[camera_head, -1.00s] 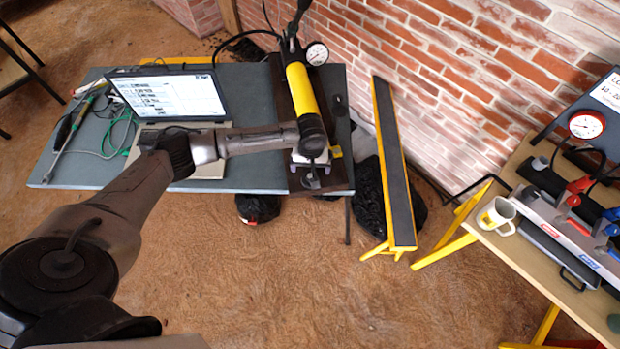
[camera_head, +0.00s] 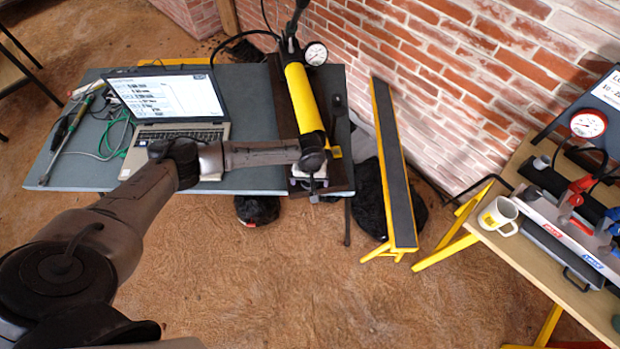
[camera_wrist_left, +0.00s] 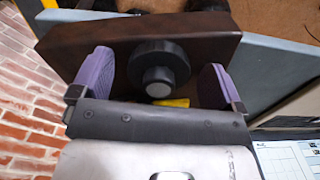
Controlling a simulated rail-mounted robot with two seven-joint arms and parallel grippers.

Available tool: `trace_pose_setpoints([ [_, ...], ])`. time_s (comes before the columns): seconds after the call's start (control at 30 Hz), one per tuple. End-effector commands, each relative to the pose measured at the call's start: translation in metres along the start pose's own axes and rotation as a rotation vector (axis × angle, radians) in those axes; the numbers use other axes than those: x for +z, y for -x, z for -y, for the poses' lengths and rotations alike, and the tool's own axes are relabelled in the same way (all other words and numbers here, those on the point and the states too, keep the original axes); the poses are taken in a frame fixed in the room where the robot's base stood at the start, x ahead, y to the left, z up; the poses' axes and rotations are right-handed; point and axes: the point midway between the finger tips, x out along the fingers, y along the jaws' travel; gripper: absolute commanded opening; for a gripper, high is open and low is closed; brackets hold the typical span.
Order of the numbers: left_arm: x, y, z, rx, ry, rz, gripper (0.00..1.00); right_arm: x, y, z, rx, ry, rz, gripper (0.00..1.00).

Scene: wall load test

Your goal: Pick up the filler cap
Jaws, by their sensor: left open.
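The filler cap (camera_wrist_left: 158,75) is a black, round, stepped knob on a dark brown board in the left wrist view. My left gripper (camera_wrist_left: 156,80) is open, with one purple finger on each side of the cap. Gaps show between the fingers and the cap, and the gripper does not hold it. In the head view my left gripper (camera_head: 309,184) points down at the near end of the yellow pump cylinder (camera_head: 303,97), by the front edge of the table. The cap is mostly hidden there by the wrist. My right gripper is not in view.
The blue-grey table (camera_head: 250,178) holds a laptop (camera_head: 168,98), cables and the pump with a gauge (camera_head: 315,54). A yellow-edged trestle (camera_head: 396,170) stands to the right. A wooden bench (camera_head: 540,258) with a mug (camera_head: 497,216) is farther right. A brick wall is behind.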

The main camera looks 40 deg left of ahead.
Motion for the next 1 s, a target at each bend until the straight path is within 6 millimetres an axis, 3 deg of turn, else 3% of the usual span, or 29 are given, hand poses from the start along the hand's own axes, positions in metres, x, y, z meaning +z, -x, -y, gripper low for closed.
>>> trace_pose_setpoints([
  [0.07,0.0001,0.0002,-0.0001,0.0,0.0,0.0,0.93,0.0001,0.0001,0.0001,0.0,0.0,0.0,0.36],
  [0.67,0.0001,0.0004,-0.0001,0.0,0.0,0.0,0.37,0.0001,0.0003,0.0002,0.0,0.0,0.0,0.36],
  [1.0,-0.0001,0.0067,0.0,0.0,0.0,0.0,0.37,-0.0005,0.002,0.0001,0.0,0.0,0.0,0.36],
])
